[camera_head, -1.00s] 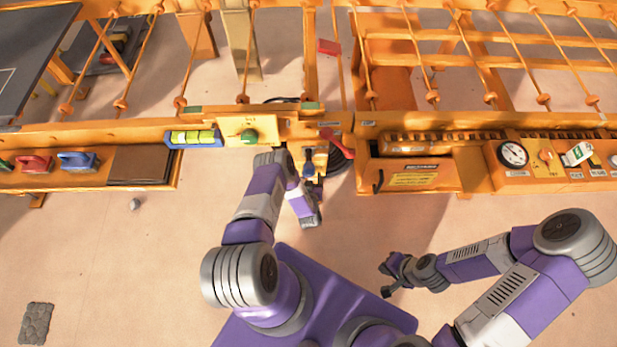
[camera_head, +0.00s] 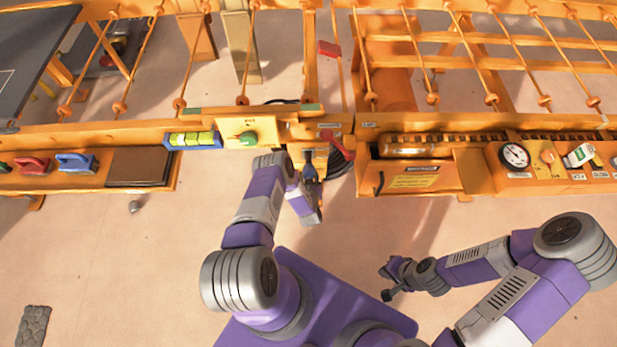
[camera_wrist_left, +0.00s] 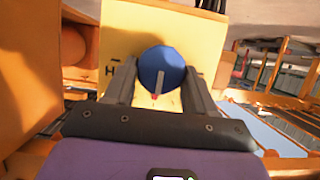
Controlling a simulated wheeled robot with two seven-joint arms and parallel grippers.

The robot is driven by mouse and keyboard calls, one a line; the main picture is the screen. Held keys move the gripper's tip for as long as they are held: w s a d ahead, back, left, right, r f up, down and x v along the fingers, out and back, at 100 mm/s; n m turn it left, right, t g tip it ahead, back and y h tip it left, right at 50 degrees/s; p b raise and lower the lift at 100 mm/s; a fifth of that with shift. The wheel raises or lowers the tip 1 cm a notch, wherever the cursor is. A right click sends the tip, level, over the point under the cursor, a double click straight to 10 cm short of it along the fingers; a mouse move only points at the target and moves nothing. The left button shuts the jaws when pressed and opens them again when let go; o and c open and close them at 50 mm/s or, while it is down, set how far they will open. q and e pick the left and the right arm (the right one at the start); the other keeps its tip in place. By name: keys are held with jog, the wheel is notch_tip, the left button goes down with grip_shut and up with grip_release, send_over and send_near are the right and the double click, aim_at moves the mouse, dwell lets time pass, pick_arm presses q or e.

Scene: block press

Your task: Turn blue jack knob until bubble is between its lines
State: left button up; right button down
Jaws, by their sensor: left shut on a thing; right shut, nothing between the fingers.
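The blue jack knob (camera_wrist_left: 162,70) is round with a pale stripe and sits on a yellow plate in the left wrist view. My left gripper (camera_wrist_left: 160,88) is shut on it, one finger on each side. In the head view my left gripper (camera_head: 309,158) is at the front of the orange frame and covers the knob. The spirit level (camera_head: 193,140) is blue with a yellow-green vial, left of a cream panel; the bubble is too small to place against its lines. My right gripper (camera_head: 386,282) is shut and empty over the floor, apart from everything.
A green knob (camera_head: 248,138) is on the cream panel beside the level. A red lever (camera_head: 349,142) and black hose are just right of my left gripper. A gauge (camera_head: 514,155) is farther right. Open floor (camera_head: 120,270) lies in front.

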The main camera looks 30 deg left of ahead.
pick_arm(q)
jog(key=shift+w+d+f+m+g+y, duration=0.15)
jog(key=shift+m+g+y, duration=0.15)
jog(key=shift+m+y, duration=0.6)
jog(key=shift+d+m+g+y, duration=0.1)
jog(key=shift+m+g+y, duration=0.3)
jog(key=shift+m, duration=0.9)
jog(key=shift+w+d+f+m+g+y, duration=0.1)
jog(key=shift+d+m+g+y, duration=0.1)
jog(key=shift+m+y, duration=0.75)
jog(key=shift+m, duration=0.25)
jog(key=o, duration=1)
jog(key=shift+p+v, duration=1.25)
jog(key=shift+v, duration=2.5)
